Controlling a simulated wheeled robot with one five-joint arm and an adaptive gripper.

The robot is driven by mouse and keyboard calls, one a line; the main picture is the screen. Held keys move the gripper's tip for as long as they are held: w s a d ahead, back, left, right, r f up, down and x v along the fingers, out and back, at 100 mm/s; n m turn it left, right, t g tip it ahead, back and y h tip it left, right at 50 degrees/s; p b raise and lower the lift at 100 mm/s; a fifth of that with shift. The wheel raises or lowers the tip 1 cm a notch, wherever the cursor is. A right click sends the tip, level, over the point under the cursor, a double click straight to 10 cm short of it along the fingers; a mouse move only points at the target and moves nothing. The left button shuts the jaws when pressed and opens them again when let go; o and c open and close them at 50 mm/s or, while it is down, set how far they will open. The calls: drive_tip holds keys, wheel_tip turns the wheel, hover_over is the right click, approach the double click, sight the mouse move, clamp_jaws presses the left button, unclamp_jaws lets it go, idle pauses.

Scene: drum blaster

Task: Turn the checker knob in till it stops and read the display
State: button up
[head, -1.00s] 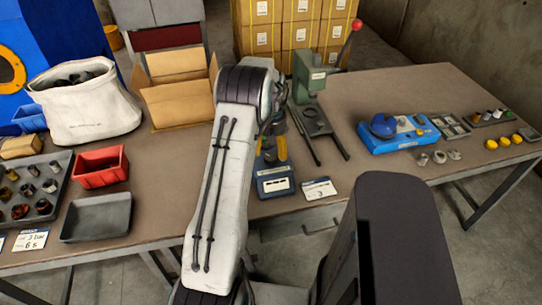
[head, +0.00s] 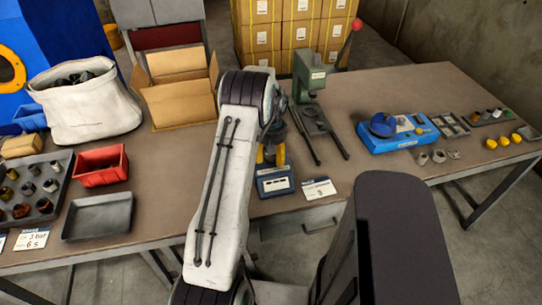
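A small dark blue box with a pale display panel (head: 275,184) stands near the front edge of the table. I take it to be the checker. Its display is too small to read. My gripper (head: 271,154) is over the back part of this box, with yellowish finger parts showing beside my arm. My arm covers much of the gripper and of the box's back and left side. The knob is hidden or cannot be made out, so I cannot tell whether the gripper touches it or how far open the fingers are.
A green press (head: 309,78) with a red-balled lever stands close behind. A white card (head: 319,188) lies right of the box. A blue unit (head: 396,133) sits farther right. A red bin (head: 101,165) and dark tray (head: 98,216) are left. Bare tabletop lies behind the blue unit.

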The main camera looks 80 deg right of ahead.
drive_tip(key=c, duration=0.8)
drive_tip(key=shift+m, duration=0.3)
drive_tip(key=m+b, duration=0.2)
drive_tip(key=shift+f+m, duration=0.15)
drive_tip(key=shift+m, duration=0.15)
drive_tip(key=m+b, duration=0.1)
drive_tip(key=m, duration=0.3)
drive_tip(key=shift+a+m, duration=0.1)
drive_tip(key=shift+m, duration=0.6)
drive_tip(key=o, duration=1.2)
drive_tip(key=shift+o, duration=0.2)
